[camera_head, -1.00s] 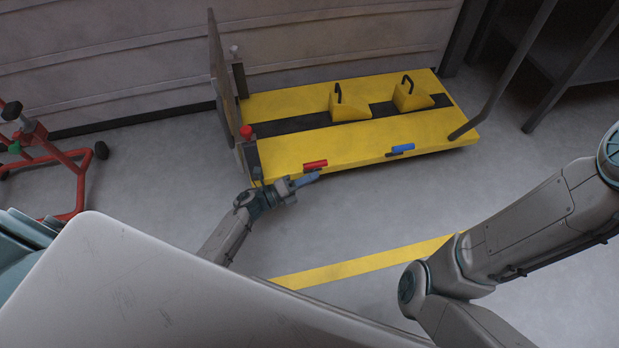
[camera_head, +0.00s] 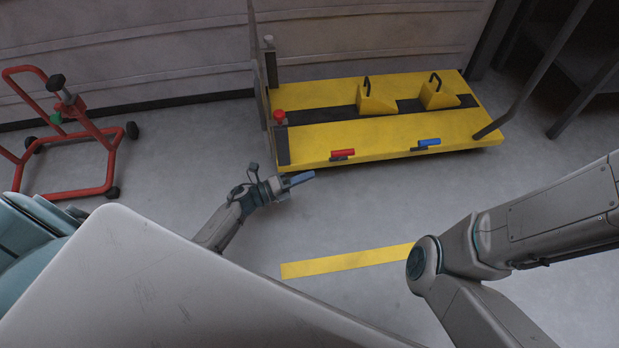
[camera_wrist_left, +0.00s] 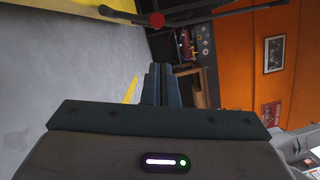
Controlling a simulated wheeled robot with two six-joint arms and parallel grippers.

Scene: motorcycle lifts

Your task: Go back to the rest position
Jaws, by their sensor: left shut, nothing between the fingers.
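My left gripper (camera_head: 300,179) is in the middle of the head view, in front of the yellow lift platform (camera_head: 320,150) and apart from it. Its fingers are shut with nothing between them. In the left wrist view the two dark fingers (camera_wrist_left: 161,85) lie together. A red handle (camera_head: 343,154) and a blue handle (camera_head: 429,142) sit on the lift's near edge. My right arm crosses the right side of the head view, but its gripper is out of the picture.
Two yellow wedge blocks (camera_head: 377,100) stand on the lift. A red knob (camera_head: 279,117) is at its left end. A red wheeled stand (camera_head: 70,185) is at the left. A yellow floor stripe (camera_head: 345,261) crosses the open grey floor. A slanted bar (camera_head: 535,70) rises at the right.

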